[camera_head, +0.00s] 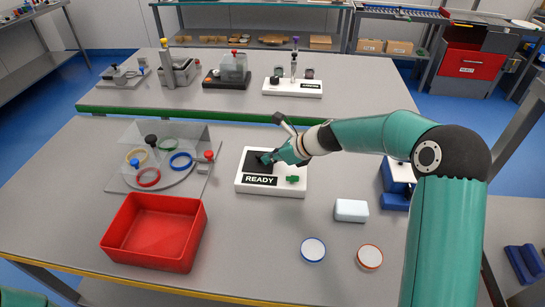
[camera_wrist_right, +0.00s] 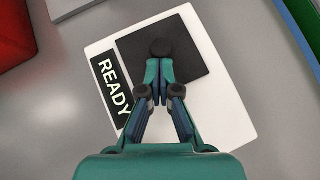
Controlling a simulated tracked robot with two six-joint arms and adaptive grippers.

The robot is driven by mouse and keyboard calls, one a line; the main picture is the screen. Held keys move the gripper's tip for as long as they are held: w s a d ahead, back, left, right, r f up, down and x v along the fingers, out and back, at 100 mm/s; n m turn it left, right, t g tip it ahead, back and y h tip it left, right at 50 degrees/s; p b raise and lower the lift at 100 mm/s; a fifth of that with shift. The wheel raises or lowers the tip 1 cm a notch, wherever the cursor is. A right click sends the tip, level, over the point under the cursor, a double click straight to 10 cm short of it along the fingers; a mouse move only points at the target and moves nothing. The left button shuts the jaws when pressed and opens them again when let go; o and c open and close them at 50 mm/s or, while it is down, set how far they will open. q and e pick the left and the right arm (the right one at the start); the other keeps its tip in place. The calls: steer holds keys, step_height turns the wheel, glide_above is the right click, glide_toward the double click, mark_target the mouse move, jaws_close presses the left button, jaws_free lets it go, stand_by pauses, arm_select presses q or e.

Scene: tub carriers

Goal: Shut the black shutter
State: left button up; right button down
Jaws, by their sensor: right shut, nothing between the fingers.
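The black shutter (camera_head: 254,168) is a flat dark plate on a white board (camera_head: 269,191), just behind a black READY label (camera_head: 260,181). In the right wrist view the shutter (camera_wrist_right: 195,55) is a dark square with a round black knob (camera_wrist_right: 161,47). My right gripper (camera_head: 268,158) is shut and empty, its fingertips (camera_wrist_right: 159,72) over the shutter right beside the knob. I cannot tell whether they touch it. The gripper hides part of the shutter and board. My left gripper does not show.
A red bin (camera_head: 152,232) and a clear-walled ring stand (camera_head: 122,183) are to the left. A pale block (camera_head: 351,210) and two round lids (camera_head: 313,249) lie to the right. Table around the board is clear.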

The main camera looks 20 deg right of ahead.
steer(key=shift+a, duration=0.25)
steer(key=shift+s+d, duration=0.1)
steer(key=shift+s+d+f, duration=0.15)
steer(key=shift+s+d+f+b, duration=0.2)
steer(key=shift+s+d+b, duration=0.4)
steer(key=shift+s+d, duration=0.45)
steer(key=v, duration=1)
steer(key=shift+s+d+r, duration=0.15)
steer(key=shift+s, duration=0.05)
steer(key=shift+s, duration=0.1)
